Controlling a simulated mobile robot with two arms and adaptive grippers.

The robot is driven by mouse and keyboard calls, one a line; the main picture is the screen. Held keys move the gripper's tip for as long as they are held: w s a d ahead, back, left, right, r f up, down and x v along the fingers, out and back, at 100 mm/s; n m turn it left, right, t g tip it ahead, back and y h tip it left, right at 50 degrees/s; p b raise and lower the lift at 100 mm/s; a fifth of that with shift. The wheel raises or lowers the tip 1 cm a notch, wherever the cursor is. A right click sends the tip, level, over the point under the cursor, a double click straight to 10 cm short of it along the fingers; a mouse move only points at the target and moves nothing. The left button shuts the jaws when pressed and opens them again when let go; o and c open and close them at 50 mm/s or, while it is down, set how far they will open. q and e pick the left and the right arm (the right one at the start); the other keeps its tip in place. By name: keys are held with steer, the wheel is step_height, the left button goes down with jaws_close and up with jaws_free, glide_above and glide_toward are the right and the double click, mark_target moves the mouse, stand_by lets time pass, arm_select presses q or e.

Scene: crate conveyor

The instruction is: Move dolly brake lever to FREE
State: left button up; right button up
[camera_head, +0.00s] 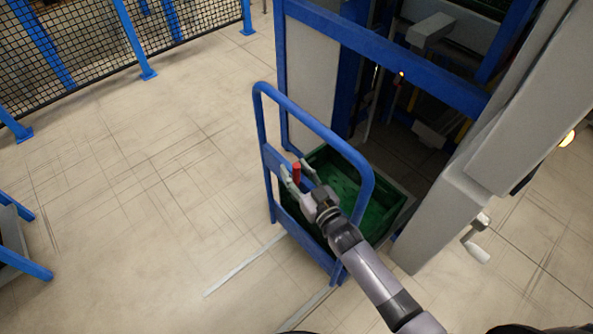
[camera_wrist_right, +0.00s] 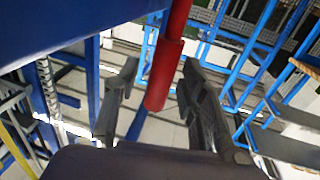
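The dolly (camera_head: 318,127) is a blue push cart with a tall looped handle, in the middle of the head view. Its brake lever (camera_head: 296,175) is a small red stick at the handle frame's lower crossbar. My right gripper (camera_head: 294,166) is open, with one finger on each side of the lever. In the right wrist view the red lever (camera_wrist_right: 163,80) comes down from the top between the open fingers (camera_wrist_right: 160,66). A gap shows on the left; the right finger looks close, and contact cannot be told. No FREE marking is readable. My left gripper is not in view.
A green crate (camera_head: 385,222) sits on the dolly behind the handle. A blue-framed machine (camera_head: 390,50) with grey panels stands close behind and right. A mesh fence (camera_head: 90,45) is at upper left. Bare tiled floor lies left of the dolly.

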steer(key=shift+w, duration=0.1)
steer(key=shift+c, duration=0.4)
jaws_close()
stand_by(0.5)
